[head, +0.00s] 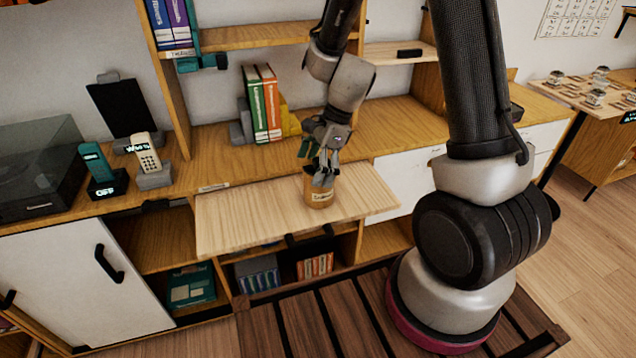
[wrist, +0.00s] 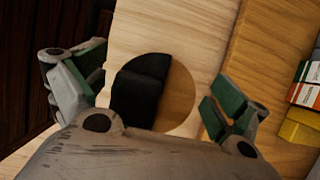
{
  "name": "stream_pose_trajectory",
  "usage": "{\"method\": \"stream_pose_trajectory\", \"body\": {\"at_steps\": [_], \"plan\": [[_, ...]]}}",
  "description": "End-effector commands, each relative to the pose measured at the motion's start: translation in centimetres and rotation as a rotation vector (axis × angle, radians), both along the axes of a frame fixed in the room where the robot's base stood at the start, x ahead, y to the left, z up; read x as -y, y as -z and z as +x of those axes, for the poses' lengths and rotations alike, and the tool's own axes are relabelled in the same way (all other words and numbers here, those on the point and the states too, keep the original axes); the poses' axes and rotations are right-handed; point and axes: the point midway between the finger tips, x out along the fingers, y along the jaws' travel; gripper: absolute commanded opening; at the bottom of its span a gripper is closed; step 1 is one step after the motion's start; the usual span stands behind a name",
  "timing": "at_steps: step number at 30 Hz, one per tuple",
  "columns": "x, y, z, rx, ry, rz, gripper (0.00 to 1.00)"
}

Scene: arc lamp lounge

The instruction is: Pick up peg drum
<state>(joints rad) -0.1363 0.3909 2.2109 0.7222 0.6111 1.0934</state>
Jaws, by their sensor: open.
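The peg drum (head: 319,194) is a small round wooden drum with a label on its front, standing upright on a pale pull-out board. In the wrist view its round top (wrist: 180,97) shows, with a black part over its left side. My gripper (head: 323,176) is right above the drum, pointing down. In the wrist view my gripper (wrist: 150,95) is open, with one green-padded finger on each side of the drum and a gap to both. How far down the fingers reach beside the drum is hard to tell.
The pale board (head: 240,222) is otherwise bare. Behind it stand books (head: 262,103) with a grey bookend and yellow items. Two phones (head: 146,152) and a turntable (head: 38,165) are on the left. A shelf (head: 270,36) overhangs the back.

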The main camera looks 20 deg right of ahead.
Motion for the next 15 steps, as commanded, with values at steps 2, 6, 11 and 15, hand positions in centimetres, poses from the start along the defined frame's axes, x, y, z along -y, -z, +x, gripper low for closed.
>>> {"method": "stream_pose_trajectory", "body": {"at_steps": [2,6,11,15], "plan": [[-0.11,0.25,-0.01,0.0,0.0,0.0,0.98],[-0.1,0.25,0.01,0.001,0.0,0.0,0.98],[-0.1,0.23,0.01,0.001,0.0,0.0,0.76],[-0.09,0.22,0.01,0.001,0.0,0.0,0.5]]}}
